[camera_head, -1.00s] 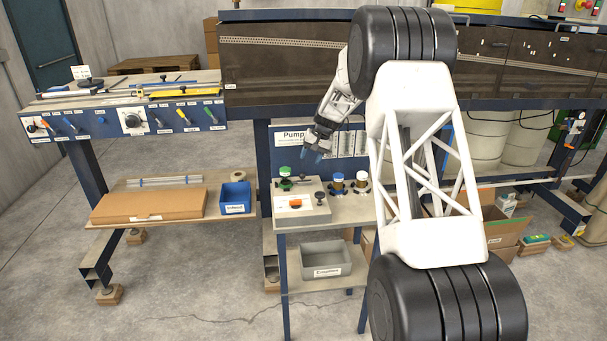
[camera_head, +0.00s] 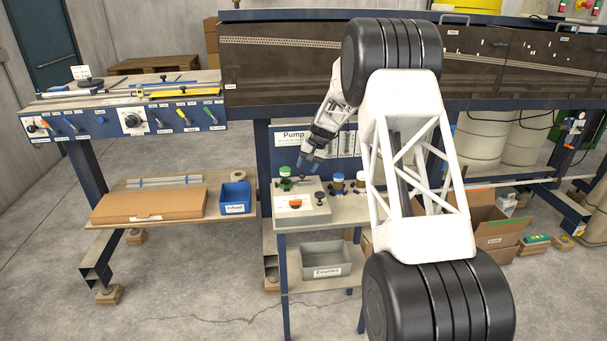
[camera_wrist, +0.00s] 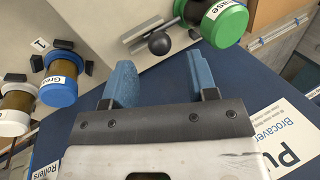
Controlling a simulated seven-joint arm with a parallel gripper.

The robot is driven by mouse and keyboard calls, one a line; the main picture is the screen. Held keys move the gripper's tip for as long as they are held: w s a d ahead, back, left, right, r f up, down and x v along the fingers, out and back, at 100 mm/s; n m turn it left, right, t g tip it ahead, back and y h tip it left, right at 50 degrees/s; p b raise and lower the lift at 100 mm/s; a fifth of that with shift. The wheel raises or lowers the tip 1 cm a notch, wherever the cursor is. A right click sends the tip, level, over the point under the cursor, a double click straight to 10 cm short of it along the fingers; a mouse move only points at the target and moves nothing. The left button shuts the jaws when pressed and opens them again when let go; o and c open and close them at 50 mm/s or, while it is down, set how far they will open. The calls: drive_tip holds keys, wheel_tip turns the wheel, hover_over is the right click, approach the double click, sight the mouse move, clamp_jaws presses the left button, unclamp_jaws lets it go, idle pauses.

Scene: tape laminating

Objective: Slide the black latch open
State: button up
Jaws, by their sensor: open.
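The black latch (camera_wrist: 159,43) shows in the wrist view as a round black knob on a metal strip with a dark bar, fixed to the light panel. In the head view it is small and hard to make out, beside the green-capped jar. My gripper (camera_wrist: 158,68) has two blue fingers, spread apart and empty. In the wrist view the knob appears just beyond the gap between the fingertips, with no visible contact. In the head view my gripper (camera_head: 308,164) hangs above the back of the small bench, right of the green-capped jar (camera_head: 285,176).
The green-capped jar (camera_wrist: 224,22) is close to the right finger in the wrist view. Blue-capped (camera_wrist: 58,86) and white-capped (camera_wrist: 17,105) jars are to the left. A grey box with an orange part (camera_head: 296,203) sits on the bench front. A "Pump" panel (camera_head: 287,138) stands behind.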

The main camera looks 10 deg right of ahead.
drive_tip(key=shift+x, duration=2.05)
drive_tip(key=shift+c, duration=0.2)
clamp_jaws()
